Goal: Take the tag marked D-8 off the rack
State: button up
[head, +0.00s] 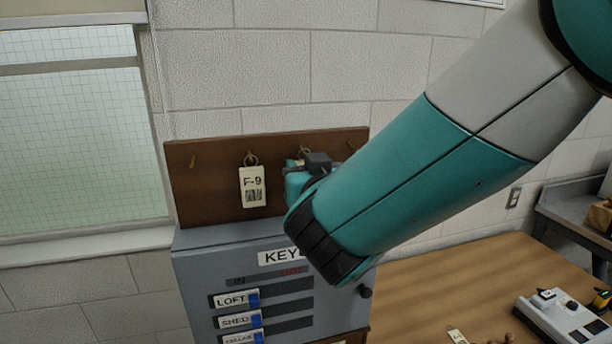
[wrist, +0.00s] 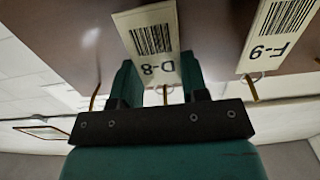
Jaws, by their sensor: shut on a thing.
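The tag marked D-8 (wrist: 150,38) is a cream card with a barcode, upside down in the wrist view. My gripper (wrist: 160,78) is shut on it, with one teal finger on each side of its ring end. In the head view my gripper (head: 298,176) is in front of the brown rack (head: 206,182) and mostly behind my arm; the D-8 tag is hidden there. A ring shows at the peg just above the gripper. Whether the tag's ring still bears on the peg is unclear.
The tag F-9 (head: 252,187) hangs on the peg left of my gripper. The far left peg (head: 192,161) is empty. A grey key cabinet (head: 200,268) stands directly below the rack. A wooden table (head: 430,290) at right carries a white device (head: 560,322).

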jog(key=shift+s+b, duration=0.1)
jog(key=shift+b, duration=0.3)
jog(key=b+v, duration=0.9)
jog(key=v, duration=0.9)
jog(key=shift+r+b, duration=0.25)
jog(key=shift+b, duration=0.1)
jog(key=shift+r, duration=0.45)
